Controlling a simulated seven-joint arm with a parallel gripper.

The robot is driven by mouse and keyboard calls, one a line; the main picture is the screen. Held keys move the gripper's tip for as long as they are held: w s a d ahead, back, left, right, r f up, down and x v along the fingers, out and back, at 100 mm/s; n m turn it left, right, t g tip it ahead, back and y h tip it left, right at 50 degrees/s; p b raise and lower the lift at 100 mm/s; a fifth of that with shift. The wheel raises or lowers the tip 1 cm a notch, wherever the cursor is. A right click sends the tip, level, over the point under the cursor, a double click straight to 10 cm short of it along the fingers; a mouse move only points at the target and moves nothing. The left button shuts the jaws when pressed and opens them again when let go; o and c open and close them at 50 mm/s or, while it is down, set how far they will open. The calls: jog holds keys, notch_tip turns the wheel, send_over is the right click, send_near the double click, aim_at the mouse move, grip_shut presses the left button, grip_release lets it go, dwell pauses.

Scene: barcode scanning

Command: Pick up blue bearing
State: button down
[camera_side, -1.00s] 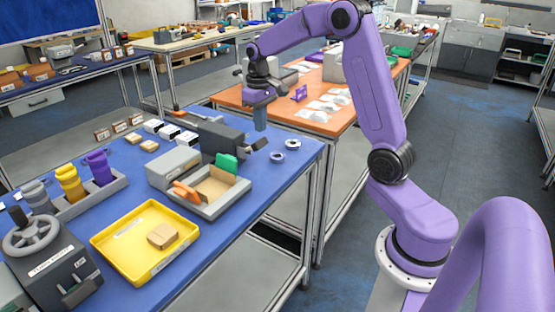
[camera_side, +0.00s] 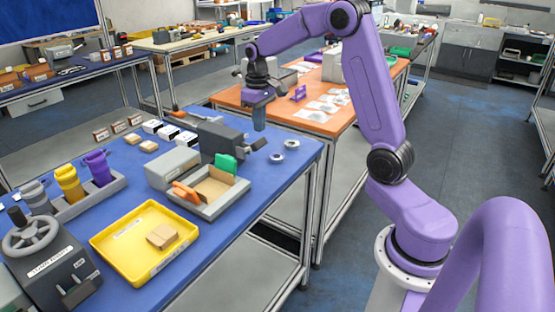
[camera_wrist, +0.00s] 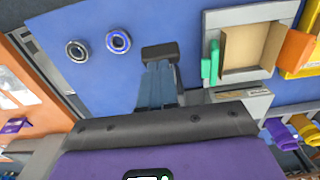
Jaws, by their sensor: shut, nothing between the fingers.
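The blue bearing (camera_wrist: 118,41), a small metal ring with a blue inner band, lies flat on the blue table in the wrist view. In the side view the bearing nearer the tray (camera_side: 277,158) appears to be the same one, though its blue hardly shows there. A plain grey bearing (camera_wrist: 76,51) lies to its left in the wrist view, and it also shows in the side view (camera_side: 292,144). My gripper (camera_side: 260,128) is shut and empty, pointing down above the table, apart from both bearings. In the wrist view its fingers (camera_wrist: 160,72) are right of and below the blue bearing.
A dark device (camera_side: 223,139) stands close to my gripper. Beside it is a grey tray (camera_side: 205,208) with a cardboard box, a green piece and orange pieces. A yellow tray (camera_side: 120,255) is nearer the front. The table's right edge runs close by the bearings.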

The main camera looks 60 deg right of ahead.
jog(key=shift+c, duration=1.5)
grip_release()
